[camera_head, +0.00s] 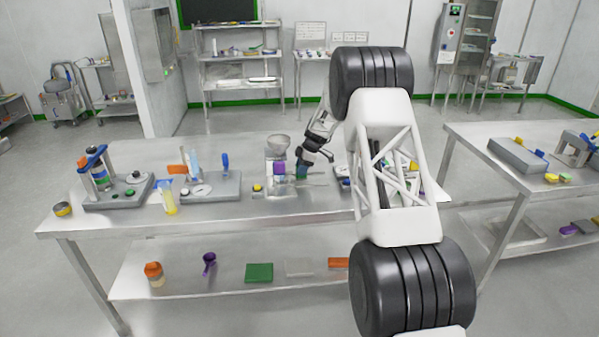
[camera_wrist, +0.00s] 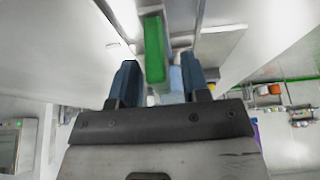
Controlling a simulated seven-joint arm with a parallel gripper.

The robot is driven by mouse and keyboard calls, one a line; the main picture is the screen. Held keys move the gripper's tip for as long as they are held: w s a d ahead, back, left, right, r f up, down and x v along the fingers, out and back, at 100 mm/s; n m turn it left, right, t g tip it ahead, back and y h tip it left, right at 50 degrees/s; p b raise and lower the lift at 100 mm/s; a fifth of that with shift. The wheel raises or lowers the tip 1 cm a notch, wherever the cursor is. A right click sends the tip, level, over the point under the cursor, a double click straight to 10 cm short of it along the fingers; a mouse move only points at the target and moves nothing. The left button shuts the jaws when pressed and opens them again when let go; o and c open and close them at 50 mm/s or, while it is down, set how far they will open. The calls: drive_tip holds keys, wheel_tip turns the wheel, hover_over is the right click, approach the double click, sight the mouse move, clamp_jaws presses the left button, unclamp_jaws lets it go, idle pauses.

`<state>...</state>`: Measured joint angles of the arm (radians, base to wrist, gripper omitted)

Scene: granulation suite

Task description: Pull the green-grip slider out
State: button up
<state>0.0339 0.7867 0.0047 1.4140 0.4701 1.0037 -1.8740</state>
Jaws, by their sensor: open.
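The green grip (camera_wrist: 154,50) of the slider shows in the wrist view as an upright green bar. It lies ahead of and roughly between the two blue fingers of my gripper (camera_wrist: 160,78). My gripper is open, with a gap visible on both sides of the bar's lower part; I cannot tell contact. In the head view my gripper (camera_head: 302,164) points down at the right side of a small grey device (camera_head: 278,160) with a bowl on top and a purple block.
The steel table (camera_head: 330,205) holds a grey stand with a blue clamp (camera_head: 100,175) and a grey base with a blue handle (camera_head: 215,185) at left. A small yellow button (camera_head: 257,188) is left of the device. My arm covers items at right.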

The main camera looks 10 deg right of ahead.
drive_tip(key=shift+x, duration=0.9)
drive_tip(key=shift+c, duration=0.4)
clamp_jaws()
